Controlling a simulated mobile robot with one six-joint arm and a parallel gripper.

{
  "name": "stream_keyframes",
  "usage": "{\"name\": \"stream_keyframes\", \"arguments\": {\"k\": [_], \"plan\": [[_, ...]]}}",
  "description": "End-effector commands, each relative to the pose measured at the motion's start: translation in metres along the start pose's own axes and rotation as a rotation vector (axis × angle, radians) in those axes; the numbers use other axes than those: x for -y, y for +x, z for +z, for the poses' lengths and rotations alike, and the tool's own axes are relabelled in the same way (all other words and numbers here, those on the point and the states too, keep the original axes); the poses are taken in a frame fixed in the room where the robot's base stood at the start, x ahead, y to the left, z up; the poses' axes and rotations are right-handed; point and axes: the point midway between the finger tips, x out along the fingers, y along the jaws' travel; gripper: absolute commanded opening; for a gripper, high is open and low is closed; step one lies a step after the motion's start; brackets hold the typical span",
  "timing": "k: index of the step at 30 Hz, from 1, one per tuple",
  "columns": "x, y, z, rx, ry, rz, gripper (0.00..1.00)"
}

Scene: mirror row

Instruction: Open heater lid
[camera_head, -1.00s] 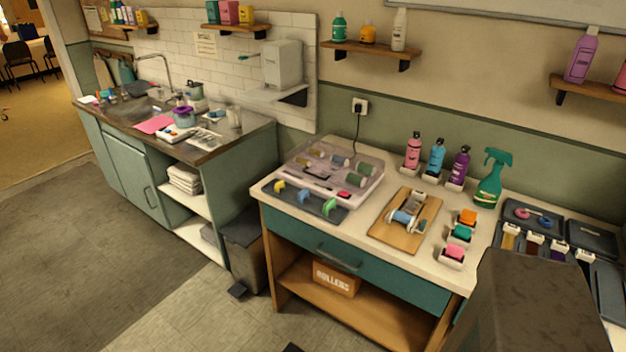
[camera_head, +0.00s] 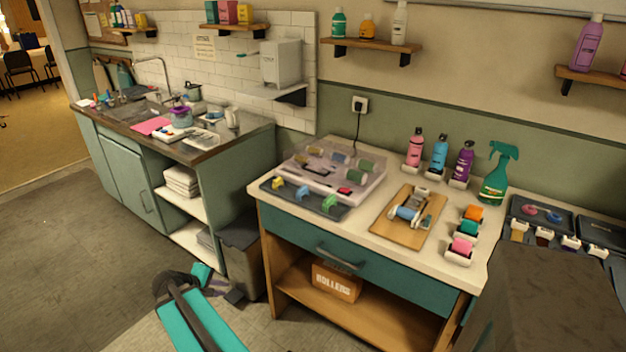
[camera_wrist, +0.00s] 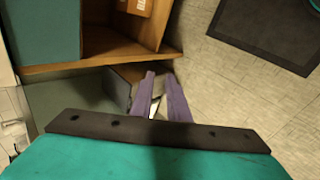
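The heater (camera_head: 302,182) is a pale case on the left of the cream-topped table. Its see-through lid (camera_head: 345,154) is down, with several rollers showing beneath it and a red patch at its front right. My gripper (camera_head: 217,291), with purple fingers on a teal and black arm, is low over the floor, left of the table and well apart from the heater. In the wrist view the fingers (camera_wrist: 159,76) point down with a narrow gap between them and nothing held. The heater is not visible in the wrist view.
A dark mat (camera_head: 325,207) with coloured clips lies in front of the heater. A wooden board (camera_head: 392,232) is to its right, with bottles (camera_head: 439,153) behind. A grey bin (camera_head: 241,255) stands between counter and table. A cord runs to the wall socket (camera_head: 359,105).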

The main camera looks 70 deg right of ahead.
Motion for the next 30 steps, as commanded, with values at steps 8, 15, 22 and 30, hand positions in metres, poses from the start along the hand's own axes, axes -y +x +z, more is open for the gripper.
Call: {"name": "stream_keyframes", "arguments": {"k": [8,15,22,30], "plan": [[-0.140,0.005,0.019,0.002,0.059,0.229,0.15],[-0.256,-0.009,0.060,0.043,0.092,0.430,0.15],[-0.341,-0.032,0.107,0.101,0.106,0.592,0.15],[-0.376,-0.047,0.129,0.133,0.107,0.662,0.15]]}}
